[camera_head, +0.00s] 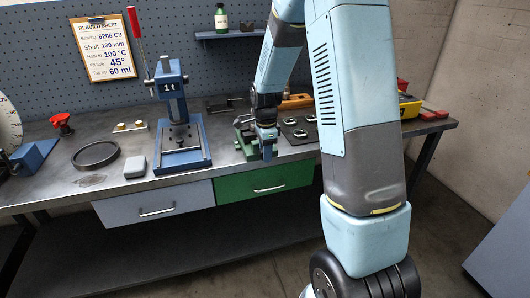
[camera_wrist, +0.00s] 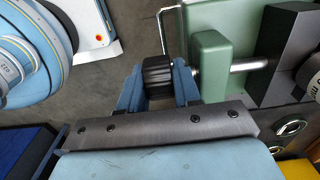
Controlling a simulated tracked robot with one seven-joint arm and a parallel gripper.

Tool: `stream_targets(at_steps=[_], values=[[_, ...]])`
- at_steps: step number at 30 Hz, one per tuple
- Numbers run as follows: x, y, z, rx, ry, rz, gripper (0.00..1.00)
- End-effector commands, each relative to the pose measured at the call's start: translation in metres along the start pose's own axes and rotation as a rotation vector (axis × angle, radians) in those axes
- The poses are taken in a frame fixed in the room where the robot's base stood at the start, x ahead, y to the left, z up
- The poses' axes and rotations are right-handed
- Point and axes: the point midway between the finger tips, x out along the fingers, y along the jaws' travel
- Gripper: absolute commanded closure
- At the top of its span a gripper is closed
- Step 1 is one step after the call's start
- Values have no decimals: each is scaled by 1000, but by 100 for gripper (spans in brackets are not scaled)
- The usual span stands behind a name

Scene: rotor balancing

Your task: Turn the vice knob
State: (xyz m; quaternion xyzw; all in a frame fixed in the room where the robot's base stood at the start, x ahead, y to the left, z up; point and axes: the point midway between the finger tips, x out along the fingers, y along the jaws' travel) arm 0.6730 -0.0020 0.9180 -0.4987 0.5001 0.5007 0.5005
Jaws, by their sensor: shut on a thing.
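The green vice (camera_head: 246,138) sits at the front of the workbench in the head view, partly hidden behind my gripper (camera_head: 267,152). In the wrist view, the vice's green body (camera_wrist: 213,42) fills the upper right, with a metal rod running through it to a dark jaw block. The black ribbed vice knob (camera_wrist: 158,77) is between the two blue fingers of my gripper (camera_wrist: 158,88), one finger on each side. My gripper is shut on the knob. The knob itself is hidden in the head view.
A blue 1 t press (camera_head: 171,105) stands left of the vice. A black tray with metal rings (camera_head: 299,130) lies to the right. A green drawer (camera_head: 263,182) is below the vice.

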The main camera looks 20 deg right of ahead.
Motion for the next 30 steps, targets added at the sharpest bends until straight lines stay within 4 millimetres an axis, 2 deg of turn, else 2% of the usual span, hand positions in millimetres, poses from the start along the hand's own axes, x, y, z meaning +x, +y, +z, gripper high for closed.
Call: stream_targets(at_steps=[11, 30], values=[[-1, -2, -3, 4, -116, -4, 98], [2, -2, -10, 7, -633, -5, 98]])
